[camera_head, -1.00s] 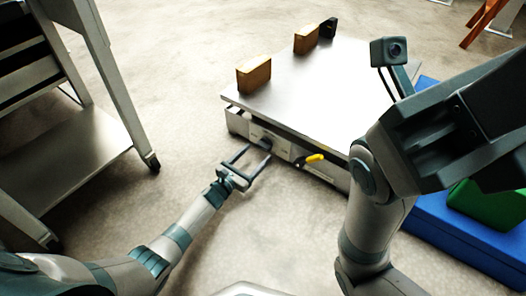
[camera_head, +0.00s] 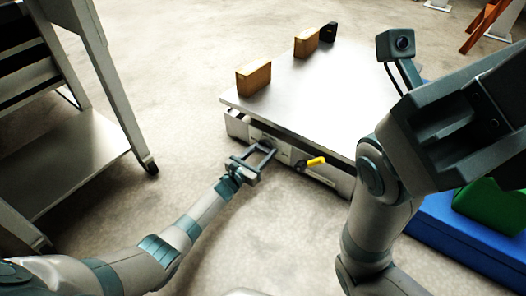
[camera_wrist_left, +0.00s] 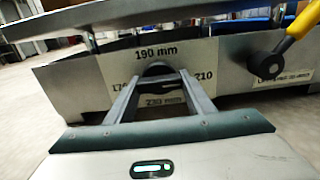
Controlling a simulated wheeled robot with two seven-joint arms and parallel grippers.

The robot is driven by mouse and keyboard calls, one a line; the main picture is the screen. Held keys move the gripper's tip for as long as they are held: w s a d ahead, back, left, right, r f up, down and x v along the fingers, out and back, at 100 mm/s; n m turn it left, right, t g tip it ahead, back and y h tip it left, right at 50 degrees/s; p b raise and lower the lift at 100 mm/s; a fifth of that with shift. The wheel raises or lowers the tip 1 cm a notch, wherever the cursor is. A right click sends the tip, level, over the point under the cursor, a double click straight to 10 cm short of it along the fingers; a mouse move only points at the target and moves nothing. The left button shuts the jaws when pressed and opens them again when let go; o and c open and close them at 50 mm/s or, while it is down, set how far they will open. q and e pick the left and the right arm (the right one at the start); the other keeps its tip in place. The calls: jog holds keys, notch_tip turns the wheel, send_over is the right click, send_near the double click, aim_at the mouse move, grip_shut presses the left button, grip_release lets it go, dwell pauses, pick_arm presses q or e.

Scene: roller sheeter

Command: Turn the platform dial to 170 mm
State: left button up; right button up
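The platform dial (camera_wrist_left: 157,69) is a dark knob on the metal front panel, partly hidden by my left gripper. The panel (camera_wrist_left: 222,75) has labels: 190 mm above, 210 at the right, 230 mm below, and a partly covered one at the left that starts with 17. I cannot read the dial's setting. My left gripper (camera_head: 262,155) is open, its two fingers pointing at the panel. In the left wrist view its fingertips (camera_wrist_left: 157,77) lie on either side of the dial; contact cannot be told. My right arm stands at the right, its fingers not visible.
A yellow-handled lever (camera_head: 315,161) sticks out right of the dial, also in the left wrist view (camera_wrist_left: 302,22). The platform (camera_head: 315,85) carries wooden blocks (camera_head: 254,77). A metal cart (camera_head: 70,165) stands left, a blue box (camera_head: 465,240) right. Floor in front is clear.

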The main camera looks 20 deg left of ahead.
pick_arm(q)
jog(key=shift+n, duration=0.3)
jog(key=n, duration=0.8)
jog(key=shift+s+d+r+n, duration=0.1)
jog(key=shift+d+n, duration=0.05)
jog(key=shift+n, duration=0.15)
jog(key=n, duration=0.4)
jog(key=shift+r+n+p, duration=0.1)
jog(key=shift+n+p, duration=0.2)
jog(key=shift+p, duration=0.1)
jog(key=n, duration=0.3)
jog(key=shift+n+p, duration=0.35)
jog(key=shift+n, duration=0.65)
jog(key=o, duration=1.1)
jog(key=shift+c, duration=0.2)
